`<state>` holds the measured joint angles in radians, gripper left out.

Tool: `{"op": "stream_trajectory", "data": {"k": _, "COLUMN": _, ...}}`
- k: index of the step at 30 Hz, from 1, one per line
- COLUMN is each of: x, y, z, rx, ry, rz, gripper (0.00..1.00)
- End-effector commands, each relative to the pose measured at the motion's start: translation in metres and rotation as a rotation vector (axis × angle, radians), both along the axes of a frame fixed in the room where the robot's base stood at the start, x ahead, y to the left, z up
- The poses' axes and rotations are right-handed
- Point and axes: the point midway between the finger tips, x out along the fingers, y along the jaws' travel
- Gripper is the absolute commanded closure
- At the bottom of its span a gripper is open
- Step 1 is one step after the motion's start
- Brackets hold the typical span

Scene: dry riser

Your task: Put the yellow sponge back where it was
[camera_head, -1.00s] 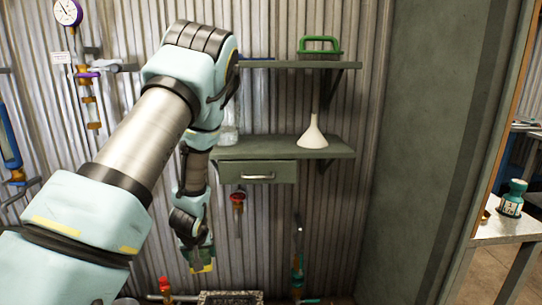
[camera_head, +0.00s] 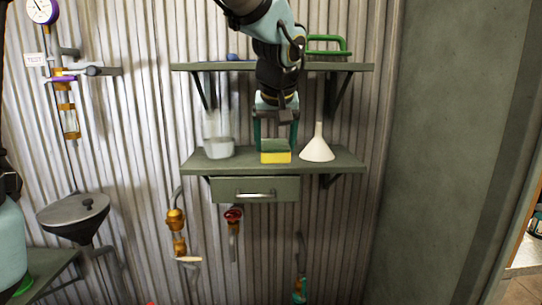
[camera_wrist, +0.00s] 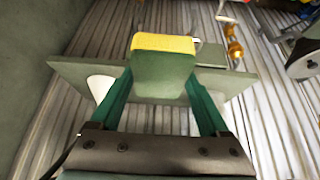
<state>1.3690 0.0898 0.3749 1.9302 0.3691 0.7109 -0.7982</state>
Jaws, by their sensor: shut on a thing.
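The yellow sponge (camera_head: 275,157) has a green top side. It is at the front middle of the lower shelf (camera_head: 346,159), between the clear jar and the white funnel. My gripper (camera_head: 275,143) reaches down from above and is shut on the sponge. In the wrist view the sponge (camera_wrist: 164,60) sits between the two green fingers of my gripper (camera_wrist: 165,85). The sponge is at or just above the shelf surface; I cannot tell whether it touches.
The white funnel (camera_head: 317,145) stands close to the right of the sponge. A clear jar (camera_head: 219,140) stands to the left. Above is an upper shelf (camera_head: 361,67) with a green-handled brush (camera_head: 328,47). A drawer (camera_head: 230,190) hangs below the lower shelf.

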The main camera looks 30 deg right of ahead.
Motion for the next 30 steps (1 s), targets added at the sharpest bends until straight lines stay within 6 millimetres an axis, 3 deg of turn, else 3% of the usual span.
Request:
{"op": "stream_trajectory", "data": {"k": 21, "x": 0.151, "y": -0.069, "z": 0.003, "rx": 0.001, "ry": -0.001, "rz": 0.003, "gripper": 0.73}}
{"op": "stream_trajectory", "data": {"k": 26, "x": 0.175, "y": -0.08, "z": 0.003, "rx": 0.002, "ry": 0.0, "rz": 0.002, "gripper": 0.73}}
{"op": "stream_trajectory", "data": {"k": 30, "x": 0.174, "y": -0.081, "z": -0.017, "rx": 0.004, "ry": 0.002, "rz": -0.001, "gripper": 0.73}}
